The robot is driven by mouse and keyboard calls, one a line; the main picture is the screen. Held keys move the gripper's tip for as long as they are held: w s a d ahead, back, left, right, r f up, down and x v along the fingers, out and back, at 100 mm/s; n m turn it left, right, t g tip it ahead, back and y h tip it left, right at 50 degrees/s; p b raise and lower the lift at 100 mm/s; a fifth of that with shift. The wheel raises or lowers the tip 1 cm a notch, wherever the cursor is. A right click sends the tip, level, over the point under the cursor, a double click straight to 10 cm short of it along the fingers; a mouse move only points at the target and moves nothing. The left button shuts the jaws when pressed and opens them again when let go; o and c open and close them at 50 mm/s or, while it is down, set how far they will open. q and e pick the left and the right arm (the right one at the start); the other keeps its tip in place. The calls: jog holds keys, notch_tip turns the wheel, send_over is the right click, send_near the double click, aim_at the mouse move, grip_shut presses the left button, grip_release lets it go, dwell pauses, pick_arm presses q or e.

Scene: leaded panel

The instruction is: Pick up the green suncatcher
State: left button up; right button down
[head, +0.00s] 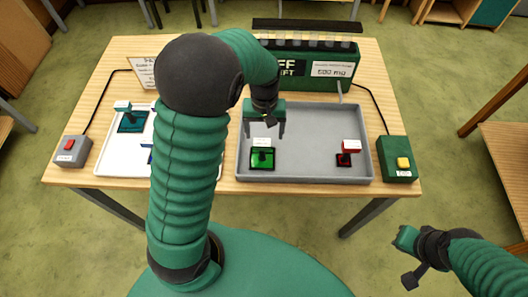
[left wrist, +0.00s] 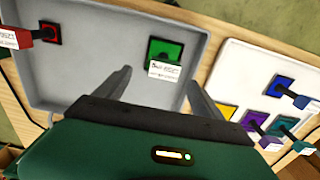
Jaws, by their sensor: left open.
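The green suncatcher (head: 262,160) is a small square green pane with a dark border, a stem and a white tag, lying in the front left part of the grey tray (head: 310,125). In the left wrist view the green suncatcher (left wrist: 160,49) lies ahead of my fingers, its tag between their tips. My left gripper (head: 264,130) is open and empty above and behind the suncatcher, apart from it. In the left wrist view its two fingers (left wrist: 155,85) are spread wide. My right gripper (head: 408,258) hangs off the table at lower right; its jaw opening is unclear.
A red suncatcher (head: 344,160) sits at the tray's right. A white tray (head: 103,160) at left holds several others, partly hidden by my left arm. A green box (head: 340,62) with labels stands behind. Button boxes stand left (head: 72,150) and right (head: 396,160).

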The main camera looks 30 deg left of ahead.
aim_at(262, 142)
pick_arm(q)
jog(key=f, duration=0.4)
jog(key=f+p, duration=0.1)
jog(key=f, duration=0.1)
jog(key=shift+s+a+f, duration=0.1)
jog(key=shift+s+a, duration=0.1)
jog(key=shift+a, duration=0.2)
jog(key=shift+d+f, duration=0.15)
jog(key=shift+d, duration=0.2)
jog(key=shift+c, duration=1.4)
jog(key=shift+a, duration=0.4)
jog(key=c, duration=1)
jog(key=shift+d, duration=0.15)
grip_shut()
